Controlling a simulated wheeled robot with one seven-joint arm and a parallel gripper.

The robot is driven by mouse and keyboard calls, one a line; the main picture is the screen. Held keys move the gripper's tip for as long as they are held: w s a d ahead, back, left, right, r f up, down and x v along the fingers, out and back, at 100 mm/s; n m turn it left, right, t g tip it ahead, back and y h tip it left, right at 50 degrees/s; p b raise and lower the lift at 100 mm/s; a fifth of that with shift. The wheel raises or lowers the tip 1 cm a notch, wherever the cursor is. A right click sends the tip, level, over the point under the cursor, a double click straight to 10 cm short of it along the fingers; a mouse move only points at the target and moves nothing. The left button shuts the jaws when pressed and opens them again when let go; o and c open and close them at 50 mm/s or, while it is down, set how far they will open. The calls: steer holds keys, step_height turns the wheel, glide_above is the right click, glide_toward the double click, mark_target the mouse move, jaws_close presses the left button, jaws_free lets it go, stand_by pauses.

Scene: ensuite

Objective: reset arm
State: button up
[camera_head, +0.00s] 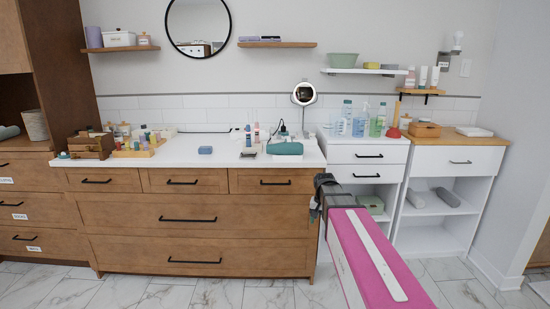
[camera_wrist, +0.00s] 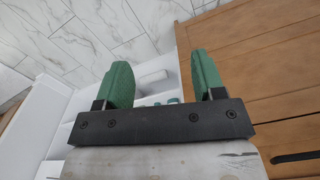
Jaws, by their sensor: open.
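My gripper shows in the wrist view (camera_wrist: 162,85) with its two green fingers wide apart and nothing between them. In the head view, my pink arm reaches forward from the lower right. The dark wrist end (camera_head: 326,190) is in front of the right end of the wooden dresser (camera_head: 190,245), near the gap beside the white cabinet. The fingers are mostly hidden there. In the wrist view, a wooden front (camera_wrist: 260,70) is on the right and a white open shelf unit is on the left.
A white cabinet (camera_head: 368,153) and a wood-topped shelf unit (camera_head: 455,140) stand to the right. Marble-tiled floor (camera_head: 230,292) is clear in front.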

steer(key=s+f+n, duration=0.3)
steer(key=s+f, duration=0.8)
steer(key=s, duration=0.5)
steer(key=shift+f, duration=0.25)
